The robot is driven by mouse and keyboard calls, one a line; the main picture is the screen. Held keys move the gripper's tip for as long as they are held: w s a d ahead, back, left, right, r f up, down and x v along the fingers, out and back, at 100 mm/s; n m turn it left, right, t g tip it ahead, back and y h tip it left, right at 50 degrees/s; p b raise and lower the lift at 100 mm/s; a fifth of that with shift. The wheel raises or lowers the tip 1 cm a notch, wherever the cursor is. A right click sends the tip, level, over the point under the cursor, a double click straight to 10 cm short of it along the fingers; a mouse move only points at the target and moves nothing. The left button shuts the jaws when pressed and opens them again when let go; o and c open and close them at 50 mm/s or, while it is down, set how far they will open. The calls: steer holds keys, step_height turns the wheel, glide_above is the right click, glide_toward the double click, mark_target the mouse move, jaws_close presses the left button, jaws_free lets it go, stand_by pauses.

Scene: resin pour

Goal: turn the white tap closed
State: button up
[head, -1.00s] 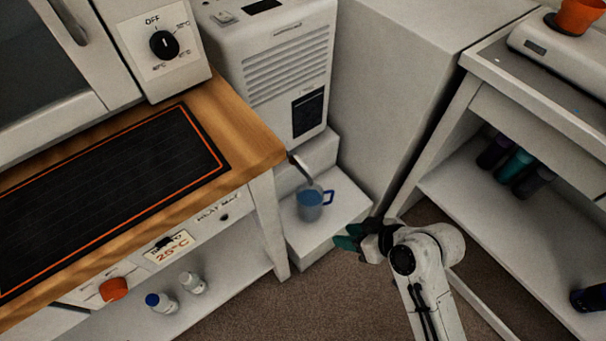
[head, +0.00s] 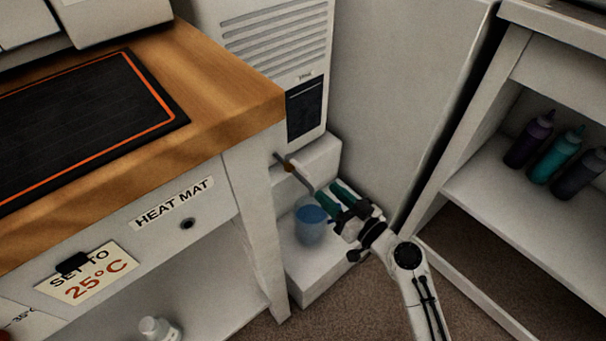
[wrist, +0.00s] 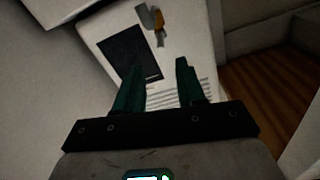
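The tap (head: 289,167) is at the lower front of a white vented machine, beside the table corner. It looks grey with a small orange-brown part, and a grey bar slants down to the right from it. In the wrist view the tap (wrist: 157,20) shows beyond the fingertips. My gripper (head: 326,190) has green fingers, spread apart and empty in the wrist view (wrist: 160,74). Its fingertips are by the bar's lower end in the head view; I cannot tell if they touch. A cup (head: 310,225) with blue on it stands below, on a white step.
The wooden table (head: 235,85) with a heat mat (head: 95,115) is close on the left. A tall white cabinet side (head: 400,90) stands behind my gripper. A shelf (head: 490,205) with several bottles is at the right. Brown floor shows between the step and shelf.

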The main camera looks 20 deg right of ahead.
mark_target(303, 169)
steer(key=x, duration=1)
jaws_close()
stand_by(0.5)
